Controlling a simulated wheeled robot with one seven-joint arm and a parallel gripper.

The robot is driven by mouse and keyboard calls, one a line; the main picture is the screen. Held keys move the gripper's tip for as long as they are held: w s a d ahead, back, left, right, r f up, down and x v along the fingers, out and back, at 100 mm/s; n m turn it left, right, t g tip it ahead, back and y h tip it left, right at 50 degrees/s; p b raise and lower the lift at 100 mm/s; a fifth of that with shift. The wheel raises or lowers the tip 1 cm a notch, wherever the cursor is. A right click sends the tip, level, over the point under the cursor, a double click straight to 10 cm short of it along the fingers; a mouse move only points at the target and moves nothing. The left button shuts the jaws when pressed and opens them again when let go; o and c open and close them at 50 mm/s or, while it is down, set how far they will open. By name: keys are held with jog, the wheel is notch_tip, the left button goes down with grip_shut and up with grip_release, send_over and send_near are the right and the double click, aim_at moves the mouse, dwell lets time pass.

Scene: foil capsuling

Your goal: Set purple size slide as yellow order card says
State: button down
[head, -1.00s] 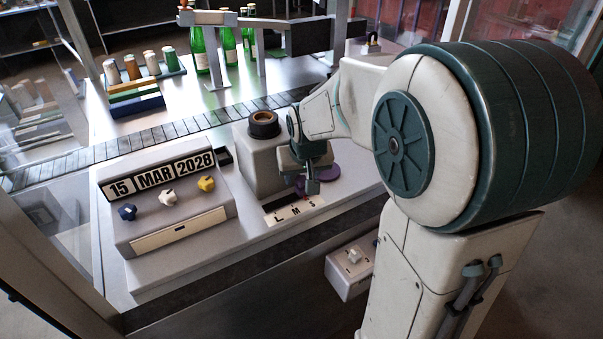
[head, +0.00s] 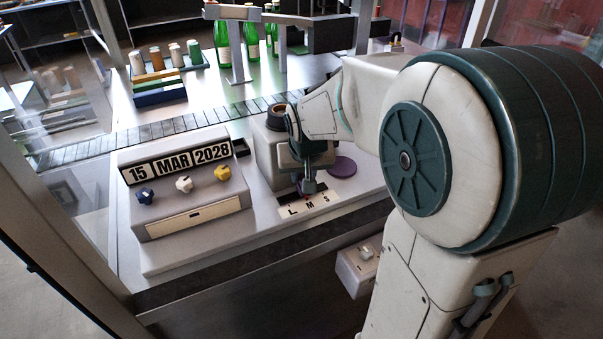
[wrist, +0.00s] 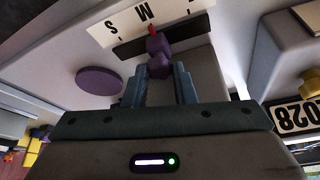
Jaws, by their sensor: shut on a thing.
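The purple size slide (wrist: 158,58) sits in a dark slot beside a white scale marked S, M and L (wrist: 142,18). Its red pointer (wrist: 153,30) stands at about M. My gripper (wrist: 158,76) is shut on the slide's purple knob, with one finger on each side. In the head view my gripper (head: 309,187) is low over the slot behind the scale (head: 311,204) and hides most of the slide. I cannot make out a yellow order card in either view.
A purple disc (head: 341,166) lies right of the slot. Left is a date panel (head: 185,195) reading 15 MAR 2028 with blue, white and yellow knobs. A conveyor (head: 170,130), coloured spools (head: 157,58) and green bottles (head: 252,45) stand behind.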

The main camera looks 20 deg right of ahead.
jog(key=c, duration=1.2)
grip_release()
jog(key=shift+o, duration=0.2)
jog(key=v, duration=1.4)
jog(key=shift+b, duration=0.3)
jog(key=shift+f, duration=0.1)
